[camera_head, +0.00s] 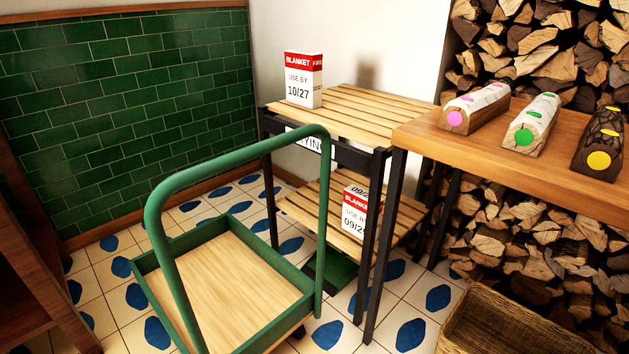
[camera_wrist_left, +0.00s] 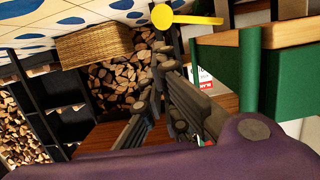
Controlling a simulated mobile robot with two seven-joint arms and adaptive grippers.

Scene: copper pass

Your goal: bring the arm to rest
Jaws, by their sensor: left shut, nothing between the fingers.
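My left gripper (camera_wrist_left: 163,72) shows in the left wrist view, its dark jointed fingers brought together with nothing between them. It is clear of the shelves in that view, with a wood stack and a wicker basket behind it. Neither gripper shows in the head view. My right gripper is in neither view.
A green cart (camera_head: 146,277) with a tall handle stands on the tiled floor. Behind it is a slatted rack (camera_head: 375,105) with a blanket box (camera_head: 303,82) on top and another (camera_head: 354,212) below. A wooden counter (camera_head: 430,134) holds three logs. A wicker basket (camera_head: 500,318) is at lower right.

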